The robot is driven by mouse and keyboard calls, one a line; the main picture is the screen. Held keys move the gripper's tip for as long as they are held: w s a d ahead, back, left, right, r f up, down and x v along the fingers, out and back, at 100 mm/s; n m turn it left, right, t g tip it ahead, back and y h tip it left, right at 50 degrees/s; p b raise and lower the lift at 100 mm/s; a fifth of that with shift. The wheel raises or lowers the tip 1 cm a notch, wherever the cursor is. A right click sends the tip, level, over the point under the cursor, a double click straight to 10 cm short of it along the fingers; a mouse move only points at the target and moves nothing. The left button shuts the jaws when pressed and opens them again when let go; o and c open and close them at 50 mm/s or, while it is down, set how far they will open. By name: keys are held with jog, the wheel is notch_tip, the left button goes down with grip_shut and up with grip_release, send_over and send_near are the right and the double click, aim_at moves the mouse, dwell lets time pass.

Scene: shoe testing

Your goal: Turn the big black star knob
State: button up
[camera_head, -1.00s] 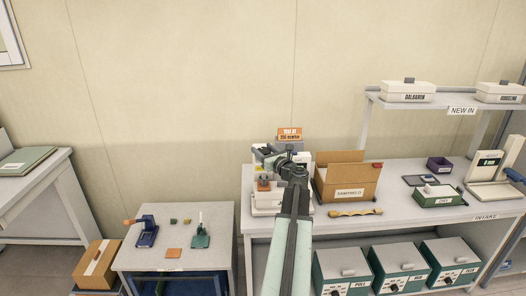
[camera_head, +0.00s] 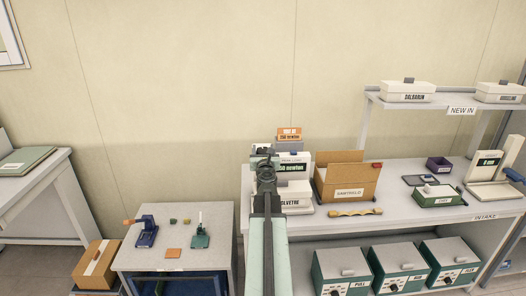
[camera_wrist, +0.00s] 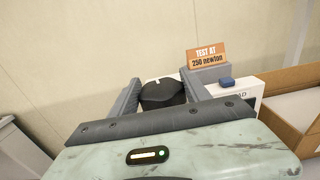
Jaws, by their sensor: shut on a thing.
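The big black star knob (camera_wrist: 163,94) shows in the wrist view between the two grey fingers of my gripper (camera_wrist: 160,92), with a small white mark on its far edge. My gripper is shut on the knob. In the head view my gripper (camera_head: 265,156) is at the top of the white testing machine (camera_head: 296,190), and my arm hides the knob and the machine's left part. The machine's display reads 250 newton.
An orange sign (camera_head: 289,133) reading "TEST AT 250 newton" stands behind the machine. An open cardboard box (camera_head: 346,192) is close on the right, with a wooden-coloured bar (camera_head: 355,212) in front. A lower table (camera_head: 180,255) stands to the left.

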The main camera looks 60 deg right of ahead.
dwell(0.3)
jog(key=o, duration=1.4)
